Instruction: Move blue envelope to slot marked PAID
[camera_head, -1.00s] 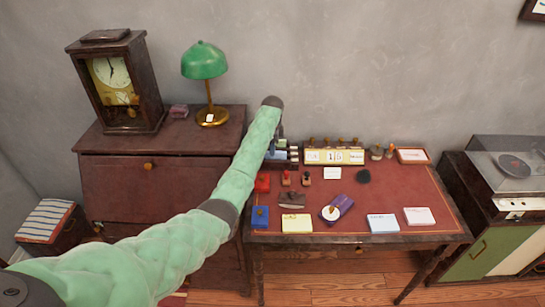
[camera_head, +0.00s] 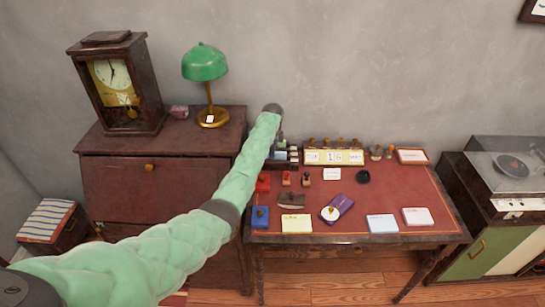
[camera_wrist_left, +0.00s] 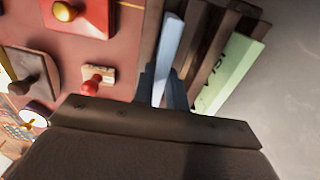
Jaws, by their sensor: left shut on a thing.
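The blue envelope (camera_wrist_left: 172,48) shows pale blue and edge-on in the left wrist view, between the fingers of my left gripper (camera_wrist_left: 164,84). The gripper is shut on it. The envelope is at the dark wooden letter rack (camera_wrist_left: 201,45), beside its dividers; I cannot tell how deep it sits. No PAID mark is readable. A pale green envelope (camera_wrist_left: 232,72) with dark writing stands at the rack's right side. In the head view the rack (camera_head: 293,155) stands at the desk's back left, and my left arm hides part of it and the gripper. My right gripper is not in view.
Stamps with red knobs (camera_wrist_left: 91,86) stand close to the rack. A calendar block (camera_head: 335,157) stands to its right on the desk (camera_head: 400,190). A green lamp (camera_head: 204,62) and a clock (camera_head: 115,80) stand on the cabinet at left.

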